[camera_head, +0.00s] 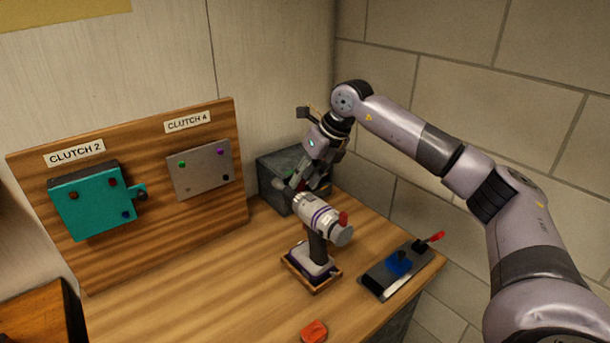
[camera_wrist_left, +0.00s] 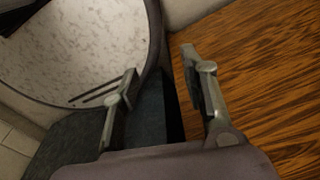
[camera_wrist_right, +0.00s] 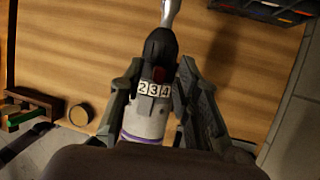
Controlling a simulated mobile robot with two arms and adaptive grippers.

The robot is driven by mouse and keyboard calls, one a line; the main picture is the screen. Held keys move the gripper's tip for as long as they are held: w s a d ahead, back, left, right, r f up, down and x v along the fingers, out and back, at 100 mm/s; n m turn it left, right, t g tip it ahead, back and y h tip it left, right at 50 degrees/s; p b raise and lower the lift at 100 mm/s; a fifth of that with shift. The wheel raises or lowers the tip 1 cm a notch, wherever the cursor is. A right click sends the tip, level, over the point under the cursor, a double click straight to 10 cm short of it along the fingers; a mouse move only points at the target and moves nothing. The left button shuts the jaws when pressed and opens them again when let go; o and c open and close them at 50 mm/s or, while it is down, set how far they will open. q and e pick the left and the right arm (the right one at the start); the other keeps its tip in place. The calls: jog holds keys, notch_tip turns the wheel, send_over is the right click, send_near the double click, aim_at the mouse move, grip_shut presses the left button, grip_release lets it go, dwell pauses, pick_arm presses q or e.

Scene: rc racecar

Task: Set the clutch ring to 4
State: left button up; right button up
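A drill with a white and purple body (camera_head: 318,217) stands upright in a small wooden-rimmed tray on the bench. In the right wrist view, white number tiles 2, 3 and 4 (camera_wrist_right: 154,90) show on it. A dark red mark (camera_wrist_right: 159,74) sits just above the tiles, nearest the 3, by the black clutch ring (camera_wrist_right: 160,52). My right gripper (camera_wrist_right: 159,68) has its fingers parted on both sides of the drill's front; whether they touch it is unclear. In the head view this gripper (camera_head: 291,186) is at the drill's far end. My left gripper (camera_wrist_left: 160,62) is open and empty.
A board (camera_head: 130,240) carries a teal block (camera_head: 95,205) under "CLUTCH 2" and a grey plate (camera_head: 200,170) under "CLUTCH 4". A dark box (camera_head: 275,185) stands behind the drill. A black tray (camera_head: 385,282) and an orange-red piece (camera_head: 314,331) lie nearby.

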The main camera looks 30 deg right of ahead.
jog(key=shift+c, duration=0.2)
grip_shut()
dwell(0.3)
jog(key=shift+d+f+y, duration=0.2)
jog(key=shift+d+y, duration=0.25)
jog(key=shift+y, duration=0.15)
jog(key=d+y, duration=0.1)
jog(key=m+y, duration=0.1)
jog(key=y, duration=0.1)
jog(key=shift+w+d+f+y+b, duration=0.15)
jog(key=shift+d+f+y+b, duration=0.15)
jog(key=shift+d+f+b, duration=0.1)
jog(key=shift+o, duration=0.2)
grip_release()
